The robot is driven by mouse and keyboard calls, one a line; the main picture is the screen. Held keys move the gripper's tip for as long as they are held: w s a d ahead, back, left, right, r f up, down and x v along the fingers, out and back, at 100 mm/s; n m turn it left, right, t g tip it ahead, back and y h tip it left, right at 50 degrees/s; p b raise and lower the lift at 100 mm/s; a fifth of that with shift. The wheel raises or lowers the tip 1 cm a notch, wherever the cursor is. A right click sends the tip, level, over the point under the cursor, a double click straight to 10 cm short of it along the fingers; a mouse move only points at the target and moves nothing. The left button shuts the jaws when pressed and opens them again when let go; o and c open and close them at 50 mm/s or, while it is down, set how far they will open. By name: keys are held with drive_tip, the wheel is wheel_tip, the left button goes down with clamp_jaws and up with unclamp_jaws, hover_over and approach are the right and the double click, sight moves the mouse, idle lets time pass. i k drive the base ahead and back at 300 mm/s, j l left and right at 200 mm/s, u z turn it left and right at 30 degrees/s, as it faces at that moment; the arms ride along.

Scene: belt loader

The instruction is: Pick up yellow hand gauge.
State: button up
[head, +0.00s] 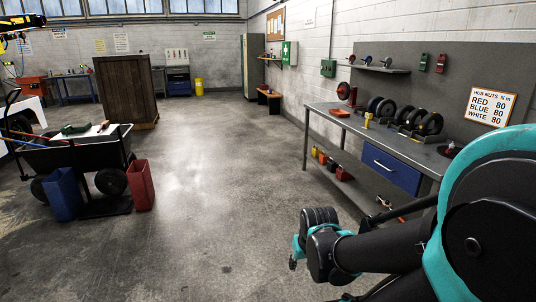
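A small yellow item (367,120) stands on the grey workbench (345,122) at the right, near the bench's front edge and left of a row of dark wheels. It looks like the yellow hand gauge, but it is too small to make out its details. My arm, dark with teal bands, fills the lower right of the head view, in front of the bench and well apart from the yellow item. I cannot make out my gripper's fingers.
Several wheels (430,124) stand on the bench, with a blue drawer (391,170) below. A sign (492,104) hangs on the back panel. A black cart (70,155), a blue bin (62,194) and a red bin (140,186) stand left. The middle floor is clear.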

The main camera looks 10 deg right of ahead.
sight(368, 116)
drive_tip(key=i+z, duration=0.25)
drive_tip(key=i, duration=0.2)
drive_tip(key=i+z, duration=0.25)
drive_tip(key=i, duration=0.25)
drive_tip(key=i+j+z, duration=0.1)
drive_tip(key=i+z, duration=0.2)
drive_tip(key=i, duration=0.15)
drive_tip(key=i+j+z, duration=0.25)
drive_tip(key=i, duration=0.2)
